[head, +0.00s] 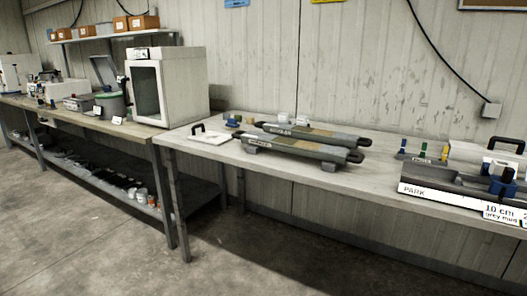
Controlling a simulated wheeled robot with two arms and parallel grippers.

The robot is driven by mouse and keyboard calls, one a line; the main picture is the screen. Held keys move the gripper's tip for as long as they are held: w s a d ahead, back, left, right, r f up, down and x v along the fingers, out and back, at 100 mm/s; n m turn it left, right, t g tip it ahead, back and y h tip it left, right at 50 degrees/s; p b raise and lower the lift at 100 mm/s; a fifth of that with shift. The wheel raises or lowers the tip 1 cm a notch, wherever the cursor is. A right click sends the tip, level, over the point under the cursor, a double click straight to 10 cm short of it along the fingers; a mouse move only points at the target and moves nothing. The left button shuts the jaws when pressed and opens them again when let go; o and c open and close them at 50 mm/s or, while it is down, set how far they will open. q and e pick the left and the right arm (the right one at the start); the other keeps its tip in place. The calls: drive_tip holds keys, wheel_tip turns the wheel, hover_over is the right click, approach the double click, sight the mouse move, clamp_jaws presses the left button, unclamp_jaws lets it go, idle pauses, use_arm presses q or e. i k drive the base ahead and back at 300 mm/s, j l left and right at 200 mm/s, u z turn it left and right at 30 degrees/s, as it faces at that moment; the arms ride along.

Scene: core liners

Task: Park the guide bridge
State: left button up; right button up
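A long dark tray (440,180) stands at the right end of the light table. Its front carries a white label reading PARK (414,190) at the left end. A blue block (502,186) with dark parts sits on the tray near the right picture edge; it may be the guide bridge, but I cannot tell for sure. A black handle (506,142) rises behind it, above a pale body (472,153). The tray's right end is cut off. Neither of my grippers is in view.
Two dark core liners (300,149) lie on supports mid-table. A white plate (209,137) with a black handle lies left of them. A sign (493,210) reads 10 cm, grey mud. A white cabinet (167,85) stands on the left bench. Open floor (240,260) lies in front.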

sight(501, 173)
drive_tip(key=z, duration=1.4)
